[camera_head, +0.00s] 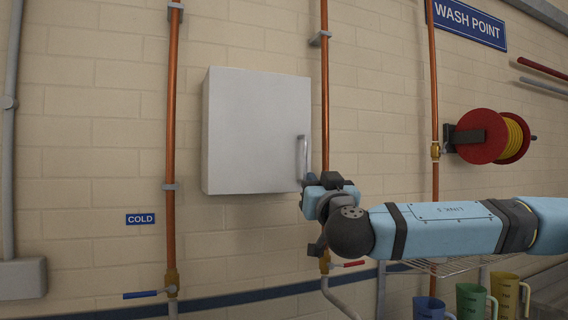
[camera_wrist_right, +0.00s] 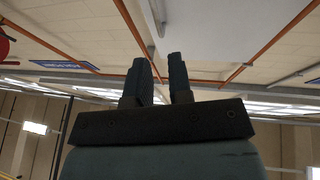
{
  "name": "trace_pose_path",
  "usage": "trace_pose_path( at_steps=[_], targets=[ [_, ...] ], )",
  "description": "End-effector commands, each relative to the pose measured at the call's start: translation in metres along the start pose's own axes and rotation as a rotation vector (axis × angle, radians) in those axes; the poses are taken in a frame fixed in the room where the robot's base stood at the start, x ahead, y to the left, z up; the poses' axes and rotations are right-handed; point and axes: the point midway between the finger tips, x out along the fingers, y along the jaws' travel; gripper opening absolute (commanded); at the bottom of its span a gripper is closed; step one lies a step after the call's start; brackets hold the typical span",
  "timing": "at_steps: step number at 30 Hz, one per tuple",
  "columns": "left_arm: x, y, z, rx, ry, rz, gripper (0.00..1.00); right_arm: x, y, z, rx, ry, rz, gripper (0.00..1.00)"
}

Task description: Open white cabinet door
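The white cabinet (camera_head: 250,130) hangs on the brick wall in the head view, its door closed. Its vertical grey handle (camera_head: 302,157) is at the door's right edge. My right gripper (camera_head: 308,183) is at the handle's lower end; its fingers are partly hidden by the wrist there. In the right wrist view the two dark fingers (camera_wrist_right: 158,66) stand apart with a gap between them. The handle (camera_wrist_right: 158,14) shows just beyond the fingertips, beside the white cabinet (camera_wrist_right: 225,30). I cannot tell whether the fingers touch it. My left gripper is not in view.
A copper pipe (camera_head: 325,90) runs close to the cabinet's right side, with a red-handled valve (camera_head: 347,264) below. Another copper pipe (camera_head: 171,120) is on the left. A red hose reel (camera_head: 485,136) is at right. Cups (camera_head: 471,300) stand lower right.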

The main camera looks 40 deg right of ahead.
Motion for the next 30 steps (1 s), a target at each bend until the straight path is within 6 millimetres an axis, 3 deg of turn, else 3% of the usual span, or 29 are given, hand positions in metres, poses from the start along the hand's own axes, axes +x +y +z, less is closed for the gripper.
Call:
trace_pose_path(
  at_steps=[10,18,24,30],
  targets=[
    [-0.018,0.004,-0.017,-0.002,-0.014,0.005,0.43,0.065,0.001,-0.003,-0.006,-0.003,0.002,0.20],
    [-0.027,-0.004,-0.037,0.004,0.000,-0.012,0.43,0.115,0.001,-0.002,-0.005,-0.003,0.002,0.20],
    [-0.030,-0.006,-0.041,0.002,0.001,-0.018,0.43,0.132,0.001,0.001,-0.003,-0.003,0.001,0.20],
    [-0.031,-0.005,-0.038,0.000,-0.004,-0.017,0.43,0.135,0.001,0.002,-0.003,-0.003,0.001,0.20]
  ],
)
